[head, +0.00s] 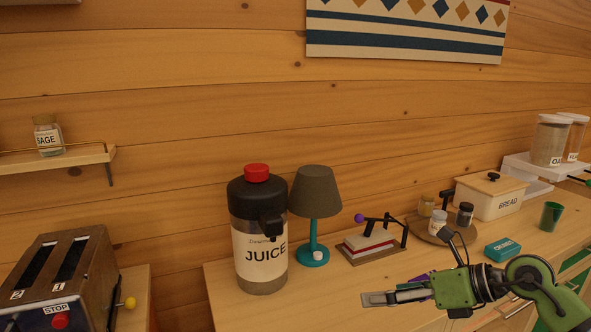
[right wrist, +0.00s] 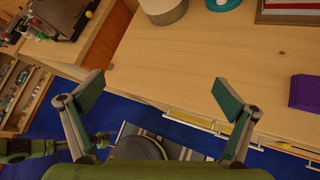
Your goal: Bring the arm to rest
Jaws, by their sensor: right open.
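My right arm comes in from the lower right in the head view. Its gripper (head: 382,298) is over the front part of the wooden counter (head: 228,290), pointing left. In the right wrist view the two fingers of the right gripper (right wrist: 158,94) are wide apart with nothing between them. They are above the counter's front edge, and the blue floor shows below. My left gripper does not show clearly in either view; a green arm part at the lower left of the right wrist view is mine.
A juice dispenser (head: 259,245), a teal lamp (head: 317,205) and a book press (head: 370,243) stand behind the gripper. A purple block (right wrist: 305,92) lies close by. Jars, a bread bin (head: 490,197), a teal box (head: 503,249) and a green cup (head: 551,216) are right. A toaster (head: 65,275) is left.

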